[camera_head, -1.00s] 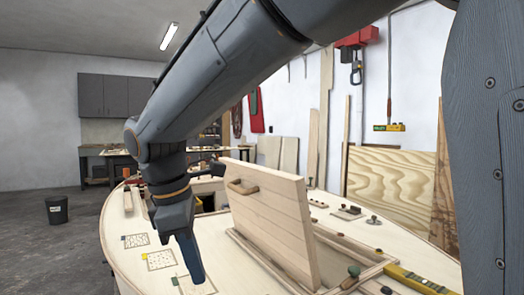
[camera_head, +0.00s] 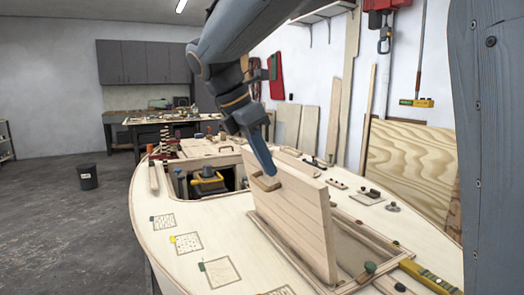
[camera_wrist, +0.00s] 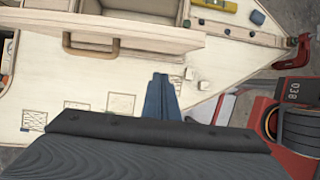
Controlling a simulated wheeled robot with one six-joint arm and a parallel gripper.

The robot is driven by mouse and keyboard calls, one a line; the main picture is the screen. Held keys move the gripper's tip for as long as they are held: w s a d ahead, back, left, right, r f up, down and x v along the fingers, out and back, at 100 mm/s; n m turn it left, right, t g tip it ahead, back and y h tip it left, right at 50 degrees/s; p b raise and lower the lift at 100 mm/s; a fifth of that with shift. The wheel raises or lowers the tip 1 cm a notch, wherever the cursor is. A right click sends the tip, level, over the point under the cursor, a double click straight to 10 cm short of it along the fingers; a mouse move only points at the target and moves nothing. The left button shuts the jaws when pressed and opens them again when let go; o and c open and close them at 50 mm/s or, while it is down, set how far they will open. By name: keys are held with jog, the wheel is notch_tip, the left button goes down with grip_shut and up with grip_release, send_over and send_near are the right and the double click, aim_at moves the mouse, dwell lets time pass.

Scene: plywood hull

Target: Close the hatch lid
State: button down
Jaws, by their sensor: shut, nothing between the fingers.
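The hatch lid (camera_head: 305,225) is a pale wooden panel standing steeply raised on the deck, with the hatch frame (camera_head: 368,232) to its right. A brown wooden handle (camera_head: 264,184) is on the lid's left face near the top. My gripper (camera_head: 264,162) is shut and empty, pointing down beside the lid's upper far end, close to the handle in the head view. In the wrist view, the shut fingers (camera_wrist: 160,85) are to the right of the handle (camera_wrist: 90,46) and below the lid's edge (camera_wrist: 150,35). Contact with the lid cannot be told.
A second opening (camera_head: 215,183) with a yellow and black object lies beyond the lid on the left. A yellow level (camera_head: 430,276) and small knobs lie by the hatch frame. The left deck (camera_head: 170,215) has only flat marked squares. A black bucket (camera_head: 87,176) stands on the floor.

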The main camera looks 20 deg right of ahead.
jog(key=w+d+f+p, duration=0.1)
jog(key=d+f, duration=0.2)
jog(key=d, duration=0.3)
jog(key=shift+f, duration=0.3)
jog(key=shift+w, duration=0.1)
